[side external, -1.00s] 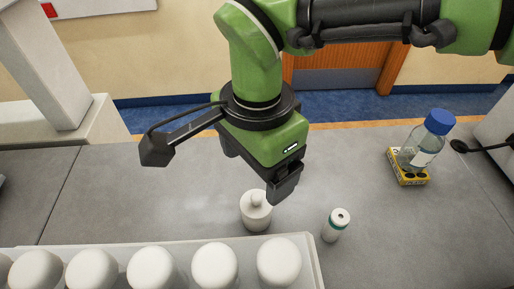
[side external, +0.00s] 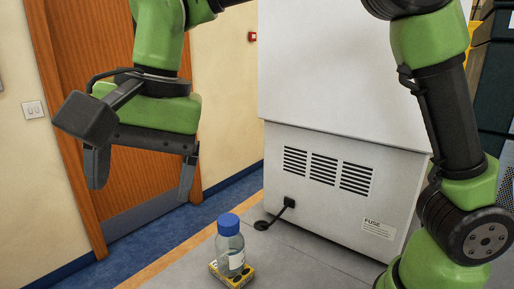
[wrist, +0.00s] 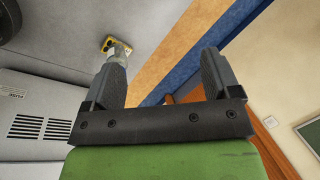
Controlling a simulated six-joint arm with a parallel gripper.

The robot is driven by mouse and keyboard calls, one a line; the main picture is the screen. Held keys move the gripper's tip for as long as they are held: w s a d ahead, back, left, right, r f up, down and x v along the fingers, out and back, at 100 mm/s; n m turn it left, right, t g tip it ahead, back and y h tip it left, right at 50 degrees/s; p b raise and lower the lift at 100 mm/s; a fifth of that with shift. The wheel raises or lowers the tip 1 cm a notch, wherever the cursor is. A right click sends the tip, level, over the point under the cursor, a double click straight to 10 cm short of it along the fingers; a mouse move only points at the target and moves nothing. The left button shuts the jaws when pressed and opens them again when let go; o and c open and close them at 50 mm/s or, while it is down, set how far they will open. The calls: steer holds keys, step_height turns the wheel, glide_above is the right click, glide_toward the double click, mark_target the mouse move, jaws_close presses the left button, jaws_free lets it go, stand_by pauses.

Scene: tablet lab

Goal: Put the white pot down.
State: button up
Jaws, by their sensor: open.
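My gripper (side external: 142,182) is open and empty, raised at the left of the side external view in front of the wooden door. In the wrist view its two fingers (wrist: 164,60) stand wide apart with nothing between them. The white pot is not visible in either current view, so its present position cannot be told.
A clear bottle with a blue cap (side external: 230,250) stands in a yellow holder (side external: 236,277) on the grey bench (side external: 300,262); the holder also shows in the wrist view (wrist: 107,43).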

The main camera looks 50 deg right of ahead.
steer(key=s+d+r+n+t, duration=0.1)
steer(key=s+d+r, duration=0.15)
steer(key=d, duration=0.25)
steer(key=s+d+r+n+t, duration=0.1)
steer(key=s+d+r, duration=0.15)
steer(key=d, duration=0.35)
steer(key=s+d+f+n+t, duration=0.2)
steer(key=s+d, duration=0.4)
steer(key=s, duration=0.3)
step_height(320, 180, down, 2)
steer(key=shift+s+d+t, duration=0.3)
steer(key=shift+s+t, duration=0.1)
steer(key=shift+t, duration=0.2)
